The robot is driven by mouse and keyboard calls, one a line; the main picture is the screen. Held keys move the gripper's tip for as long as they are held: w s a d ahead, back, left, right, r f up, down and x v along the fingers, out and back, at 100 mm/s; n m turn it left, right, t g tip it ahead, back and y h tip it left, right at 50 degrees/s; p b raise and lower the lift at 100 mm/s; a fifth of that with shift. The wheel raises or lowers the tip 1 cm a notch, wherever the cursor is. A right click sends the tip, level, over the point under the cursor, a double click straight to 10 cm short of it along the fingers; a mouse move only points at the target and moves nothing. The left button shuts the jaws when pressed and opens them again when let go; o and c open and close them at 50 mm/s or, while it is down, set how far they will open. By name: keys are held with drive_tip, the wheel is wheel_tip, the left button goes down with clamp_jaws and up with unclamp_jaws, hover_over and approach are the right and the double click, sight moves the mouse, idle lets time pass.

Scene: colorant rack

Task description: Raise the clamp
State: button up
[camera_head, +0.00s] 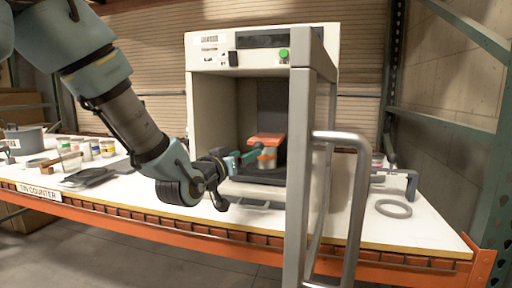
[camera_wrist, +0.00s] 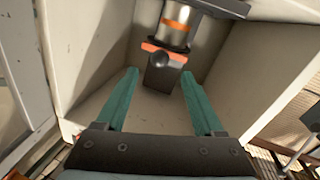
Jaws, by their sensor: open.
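The clamp (camera_head: 267,137) has an orange pad and sits on top of a small can (camera_head: 267,160) inside the white cabinet. In the wrist view the clamp (camera_wrist: 160,75) shows as a dark block with a round knob and an orange pad against the can (camera_wrist: 175,25). The can has a silver body and an orange band. My gripper (camera_head: 246,158) is at the cabinet's opening, in front of the clamp. In the wrist view my gripper (camera_wrist: 159,74) has its two teal fingers spread, one on each side of the dark block, with nothing visibly held.
The cabinet (camera_head: 205,110) stands on a white counter (camera_head: 420,222). Its open door (camera_head: 300,170) with a large grey handle (camera_head: 357,200) is in the foreground, right of my gripper. Several cans and a dark tray (camera_head: 95,173) are at left.

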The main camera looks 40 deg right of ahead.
sight(256, 148)
drive_tip(key=p+x, duration=0.2)
drive_tip(key=x, duration=0.7)
drive_tip(key=shift+w, duration=0.1)
clamp_jaws()
idle(1.2)
